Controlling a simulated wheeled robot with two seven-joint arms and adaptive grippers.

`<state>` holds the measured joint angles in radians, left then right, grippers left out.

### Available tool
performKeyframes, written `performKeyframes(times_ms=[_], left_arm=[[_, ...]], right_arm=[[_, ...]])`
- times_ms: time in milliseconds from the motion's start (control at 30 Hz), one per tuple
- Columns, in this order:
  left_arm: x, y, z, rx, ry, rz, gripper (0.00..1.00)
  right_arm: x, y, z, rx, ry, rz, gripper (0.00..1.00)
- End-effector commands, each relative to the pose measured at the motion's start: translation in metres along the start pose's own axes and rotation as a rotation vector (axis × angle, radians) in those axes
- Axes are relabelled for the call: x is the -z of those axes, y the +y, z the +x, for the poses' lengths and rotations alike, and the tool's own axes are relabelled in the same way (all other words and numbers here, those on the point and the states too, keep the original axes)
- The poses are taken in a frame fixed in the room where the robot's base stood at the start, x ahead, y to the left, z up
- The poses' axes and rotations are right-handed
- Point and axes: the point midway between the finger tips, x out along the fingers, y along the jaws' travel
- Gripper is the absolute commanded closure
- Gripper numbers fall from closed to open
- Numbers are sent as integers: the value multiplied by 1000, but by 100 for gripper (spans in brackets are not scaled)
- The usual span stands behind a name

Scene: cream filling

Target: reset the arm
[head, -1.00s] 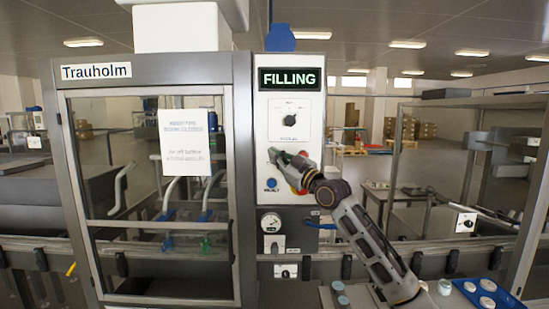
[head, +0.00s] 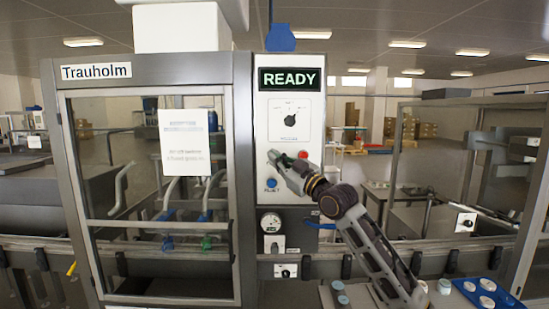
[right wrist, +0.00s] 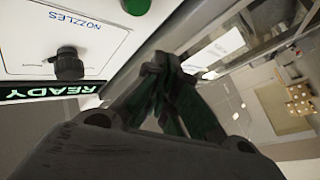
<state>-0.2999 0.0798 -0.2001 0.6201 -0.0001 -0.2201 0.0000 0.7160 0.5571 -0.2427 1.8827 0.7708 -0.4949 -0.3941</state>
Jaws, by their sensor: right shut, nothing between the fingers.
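My right gripper (head: 277,158) is in front of the control panel (head: 266,105) of the filling machine, just left of a red button (head: 302,154). In the right wrist view its fingers (right wrist: 164,62) are together and hold nothing. The panel display (head: 290,79) reads READY. A black knob (head: 290,120) is above the gripper and a blue button (head: 271,183) is below it. The wrist view shows a green button (right wrist: 137,5) and the nozzles knob (right wrist: 68,64), apart from the fingers. My left gripper is not in view.
The glass-fronted cabinet (head: 243,150) stands left of the panel. A gauge (head: 270,222) and small switches sit below. A conveyor rail (head: 400,257) runs across the front. A blue tray (head: 497,304) with several white round pieces is at the lower right.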

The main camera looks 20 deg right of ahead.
Motion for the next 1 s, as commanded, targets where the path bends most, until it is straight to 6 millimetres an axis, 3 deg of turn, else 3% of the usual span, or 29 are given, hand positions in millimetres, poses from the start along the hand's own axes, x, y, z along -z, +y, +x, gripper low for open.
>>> performKeyframes(times_ms=[567, 767, 1000], left_arm=[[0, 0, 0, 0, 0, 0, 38], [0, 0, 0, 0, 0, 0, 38], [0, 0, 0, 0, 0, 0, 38]], right_arm=[[-5, -4, -1, 5, -11, 4, 100], [-32, -28, -8, 30, -71, 25, 100], [-88, -76, -31, 77, -207, 70, 100]])
